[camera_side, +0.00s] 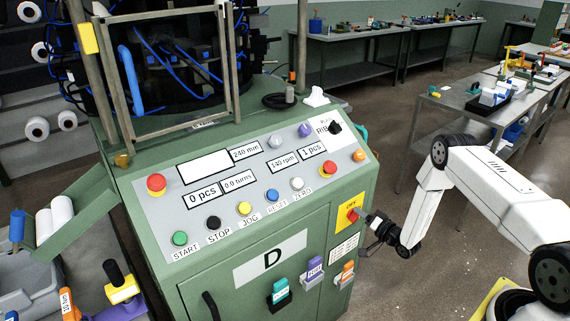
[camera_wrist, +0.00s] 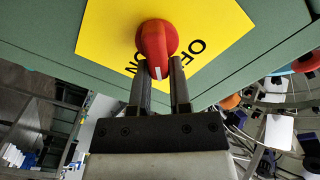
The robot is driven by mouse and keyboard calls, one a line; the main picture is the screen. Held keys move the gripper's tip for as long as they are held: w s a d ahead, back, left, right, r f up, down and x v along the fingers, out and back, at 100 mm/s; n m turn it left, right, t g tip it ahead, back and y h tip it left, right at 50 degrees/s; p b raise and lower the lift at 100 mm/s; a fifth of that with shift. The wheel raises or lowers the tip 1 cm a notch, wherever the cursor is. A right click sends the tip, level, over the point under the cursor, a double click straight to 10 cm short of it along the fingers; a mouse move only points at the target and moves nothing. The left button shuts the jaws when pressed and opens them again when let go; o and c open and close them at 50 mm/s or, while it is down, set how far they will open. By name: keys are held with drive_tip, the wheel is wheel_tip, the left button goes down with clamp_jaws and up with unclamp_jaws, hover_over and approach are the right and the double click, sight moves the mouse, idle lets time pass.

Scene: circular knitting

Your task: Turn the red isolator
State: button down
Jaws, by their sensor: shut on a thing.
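The red isolator (camera_wrist: 157,38) is a round red knob with a handle bar and a white line, on a yellow plate (camera_wrist: 105,25) lettered ON and OFF. In the wrist view the white line points down the picture, close to the ON lettering. In the side view the isolator (camera_side: 352,215) sits on the yellow plate (camera_side: 345,221) at the right end of the green machine's front. My gripper (camera_wrist: 158,66) is shut on the isolator's handle, one finger on each side. My gripper (camera_side: 366,218) reaches it from the right in the side view.
The sloped control panel (camera_side: 160,215) with several buttons is above and left. The floor (camera_side: 400,285) around my arm is mostly clear.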

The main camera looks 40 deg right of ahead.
drive_tip(key=m, duration=0.4)
drive_tip(key=shift+d+f+m, duration=0.2)
drive_tip(key=shift+f+m, duration=0.3)
drive_tip(key=shift+m, duration=0.8)
drive_tip(key=shift+f+m, duration=0.15)
drive_tip(key=shift+m, duration=0.85)
drive_tip(key=c, duration=0.6)
unclamp_jaws()
drive_tip(key=shift+o, duration=0.2)
drive_tip(key=shift+s+d, duration=0.1)
drive_tip(key=s, duration=0.7)
drive_tip(key=shift+s, duration=0.3)
